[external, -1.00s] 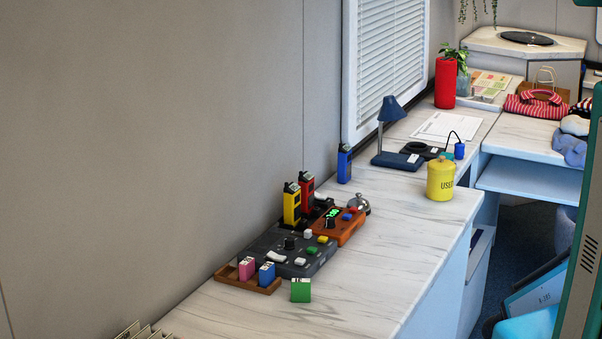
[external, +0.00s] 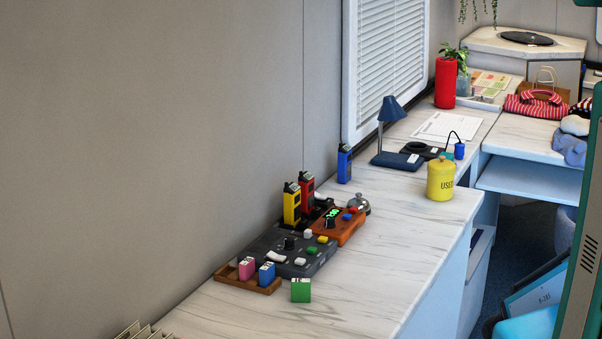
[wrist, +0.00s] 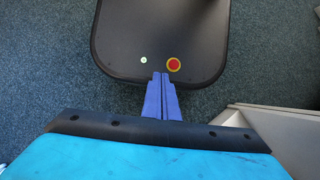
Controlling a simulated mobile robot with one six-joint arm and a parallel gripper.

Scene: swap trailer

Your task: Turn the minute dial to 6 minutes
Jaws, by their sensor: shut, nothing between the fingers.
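An orange box (external: 350,231) with a lit green display (external: 332,212) sits on the counter in the external view. A black knob (external: 330,223) stands on it, with blue and red buttons beside it. The minute dial is likely this knob; its markings are too small to read. A dark grey console (external: 262,248) with another black knob (external: 290,243) lies just in front of it. My gripper (wrist: 161,76), with blue fingers, shows in the wrist view, shut and empty, over my dark base and the floor. It is away from the counter things and out of the external view.
Yellow (external: 292,204), red (external: 307,190) and blue (external: 344,164) radios stand near the wall. A silver bell (external: 358,203) is beside the orange box. A wooden tray (external: 238,280) and a green block (external: 301,291) are at the near end. The counter's right side is clear up to a yellow canister (external: 440,180).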

